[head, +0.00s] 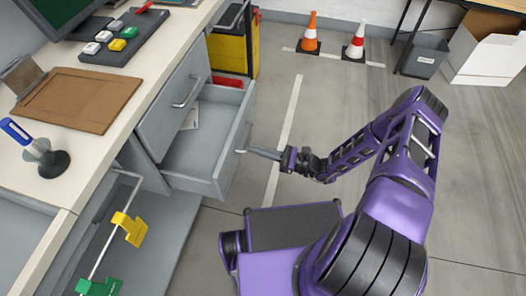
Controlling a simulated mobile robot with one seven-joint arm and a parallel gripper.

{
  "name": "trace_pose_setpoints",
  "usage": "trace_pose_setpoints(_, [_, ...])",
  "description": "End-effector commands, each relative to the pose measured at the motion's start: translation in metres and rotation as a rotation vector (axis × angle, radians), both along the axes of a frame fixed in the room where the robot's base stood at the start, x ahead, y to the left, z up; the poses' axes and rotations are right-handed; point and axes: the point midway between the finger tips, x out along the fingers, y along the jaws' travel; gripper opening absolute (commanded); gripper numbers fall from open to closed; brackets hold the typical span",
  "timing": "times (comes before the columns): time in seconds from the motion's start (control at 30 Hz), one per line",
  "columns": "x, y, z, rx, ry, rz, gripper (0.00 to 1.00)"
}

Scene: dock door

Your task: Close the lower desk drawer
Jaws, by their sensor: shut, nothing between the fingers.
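The lower desk drawer (198,183) is a grey drawer pulled out from the desk. My gripper (240,151) is shut and empty. In the picture its tip overlaps the outer side of the open drawer's front panel; I cannot tell whether it touches the panel.
The desk top (142,50) holds a brown clipboard (78,98), a button panel and a pen stand. A yellow cabinet (229,53) stands beyond the drawers. Two cones (311,36) and a cardboard box (487,58) are at the back. The grey floor right of the drawer is clear.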

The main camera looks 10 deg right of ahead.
Motion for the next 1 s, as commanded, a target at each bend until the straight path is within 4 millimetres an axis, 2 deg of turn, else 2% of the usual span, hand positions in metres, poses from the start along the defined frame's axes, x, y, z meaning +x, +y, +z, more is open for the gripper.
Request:
trace_pose_setpoints(0.17, [0.008, 0.024, -0.001, 0.003, 0.001, 0.002, 0.00])
trace_pose_setpoints(0.4, [0.027, 0.080, -0.002, 0.003, -0.001, 0.003, 0.00])
trace_pose_setpoints(0.6, [0.042, 0.118, -0.001, 0.002, 0.000, 0.003, 0.00])
trace_pose_setpoints(0.8, [0.050, 0.141, -0.001, 0.001, -0.001, 0.001, 0.00])
trace_pose_setpoints(1.0, [0.054, 0.151, 0.000, 0.001, -0.001, 0.001, 0.00])
